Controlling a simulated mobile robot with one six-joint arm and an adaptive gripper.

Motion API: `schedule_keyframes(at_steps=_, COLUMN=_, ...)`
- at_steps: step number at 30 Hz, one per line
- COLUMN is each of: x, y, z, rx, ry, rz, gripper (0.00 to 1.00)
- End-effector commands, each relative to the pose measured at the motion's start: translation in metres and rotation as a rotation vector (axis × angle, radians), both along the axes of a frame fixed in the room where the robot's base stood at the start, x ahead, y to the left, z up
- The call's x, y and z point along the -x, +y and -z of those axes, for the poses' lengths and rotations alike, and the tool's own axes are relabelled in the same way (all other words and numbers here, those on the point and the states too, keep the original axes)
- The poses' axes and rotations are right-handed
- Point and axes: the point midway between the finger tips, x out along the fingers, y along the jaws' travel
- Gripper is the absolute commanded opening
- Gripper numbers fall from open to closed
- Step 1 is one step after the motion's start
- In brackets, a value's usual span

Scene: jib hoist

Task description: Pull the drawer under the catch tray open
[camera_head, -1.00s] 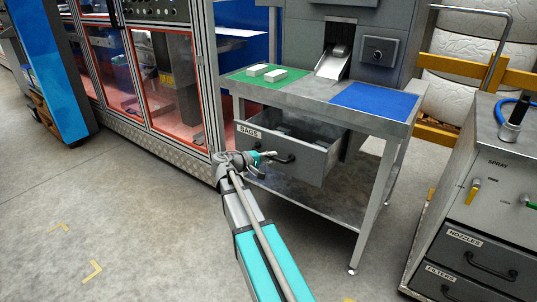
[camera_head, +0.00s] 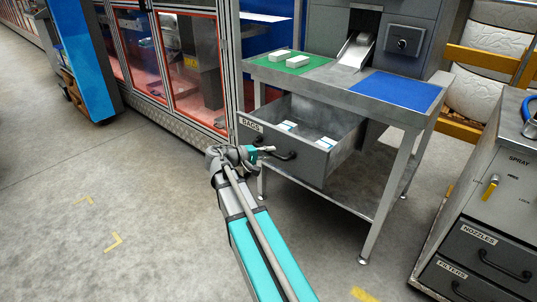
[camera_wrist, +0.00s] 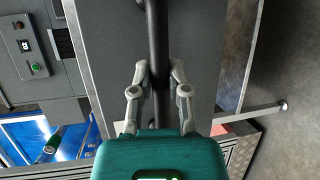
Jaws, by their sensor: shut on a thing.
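My gripper (camera_head: 268,149) is at the handle. In the wrist view my gripper (camera_wrist: 160,75) has its two fingers on either side of the black handle (camera_wrist: 157,40), shut on it. The chute, or catch tray, (camera_head: 357,52) is on the table top above the drawer.
The table (camera_head: 340,85) carries a green mat (camera_head: 290,62) with two white blocks and a blue mat (camera_head: 398,91). A grey cabinet (camera_head: 480,250) with NOZZLES and FILTERS drawers stands at right. A glazed enclosure (camera_head: 190,70) is at left. The floor in front is clear.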

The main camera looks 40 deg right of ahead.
Motion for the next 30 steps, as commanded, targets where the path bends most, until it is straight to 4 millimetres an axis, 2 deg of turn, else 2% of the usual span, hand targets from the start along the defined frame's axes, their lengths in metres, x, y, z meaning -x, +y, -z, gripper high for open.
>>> schedule_keyframes(at_steps=4, x=-0.0009, y=-0.0004, z=0.0007, rx=-0.003, ry=0.0, rz=0.0, gripper=0.0)
schedule_keyframes(at_steps=5, x=-0.0007, y=-0.0004, z=0.0007, rx=-0.003, ry=0.0, rz=0.0, gripper=0.25)
schedule_keyframes(at_steps=10, x=0.0002, y=-0.0008, z=0.0005, rx=-0.002, ry=0.0, rz=0.002, gripper=0.57)
schedule_keyframes(at_steps=30, x=0.0017, y=-0.0013, z=0.0002, rx=-0.001, ry=0.001, rz=0.005, gripper=0.57)
